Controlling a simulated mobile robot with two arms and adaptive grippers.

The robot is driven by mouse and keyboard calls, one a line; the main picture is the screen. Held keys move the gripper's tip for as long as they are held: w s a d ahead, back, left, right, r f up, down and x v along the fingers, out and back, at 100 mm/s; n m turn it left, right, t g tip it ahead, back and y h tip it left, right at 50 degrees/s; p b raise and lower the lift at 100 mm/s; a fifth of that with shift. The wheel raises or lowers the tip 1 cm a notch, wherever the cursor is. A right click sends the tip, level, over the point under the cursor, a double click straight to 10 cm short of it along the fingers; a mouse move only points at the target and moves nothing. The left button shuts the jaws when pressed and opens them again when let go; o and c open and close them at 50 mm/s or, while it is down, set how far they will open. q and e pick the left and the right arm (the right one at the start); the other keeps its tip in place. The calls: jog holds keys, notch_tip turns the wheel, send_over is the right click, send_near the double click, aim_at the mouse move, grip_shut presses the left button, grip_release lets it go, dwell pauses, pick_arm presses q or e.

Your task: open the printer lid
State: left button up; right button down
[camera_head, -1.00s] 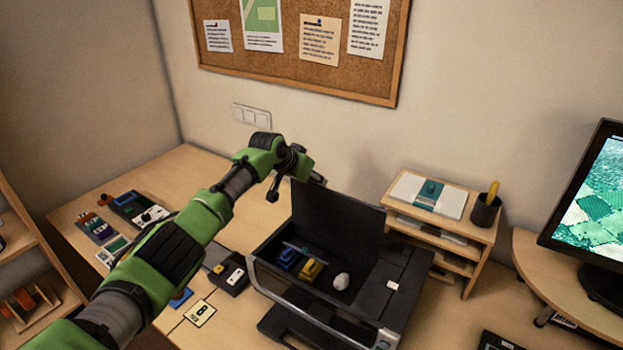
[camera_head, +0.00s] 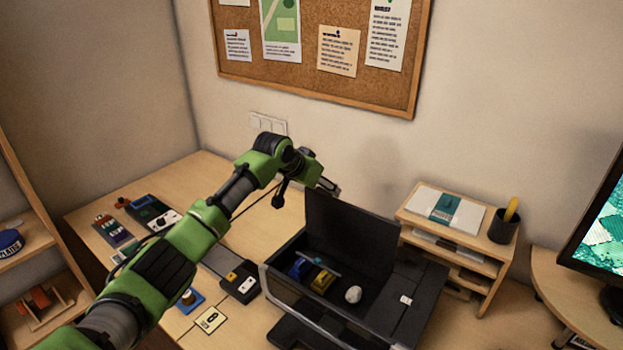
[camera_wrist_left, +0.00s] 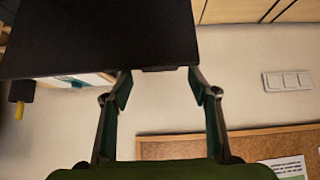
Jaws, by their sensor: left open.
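The black printer (camera_head: 345,320) stands on the desk with its lid (camera_head: 349,233) raised upright. Inside the open printer are a blue item (camera_head: 300,268), a yellow item (camera_head: 322,281) and a white rounded item (camera_head: 353,294). My left gripper (camera_head: 328,187) is behind the top left corner of the lid, partly hidden. In the left wrist view the lid (camera_wrist_left: 100,35) is a dark panel by the fingertips, and my left gripper (camera_wrist_left: 160,85) is open with nothing between its fingers. I cannot tell whether a finger touches the lid. My right gripper is not in view.
A wooden paper rack (camera_head: 456,245) with a pencil cup (camera_head: 503,226) stands close right of the printer. A monitor (camera_head: 597,235) is at far right. Small devices and cards lie left of the printer. A corkboard (camera_head: 320,45) hangs on the wall behind.

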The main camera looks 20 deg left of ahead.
pick_arm(q)
jog(key=v, duration=0.7)
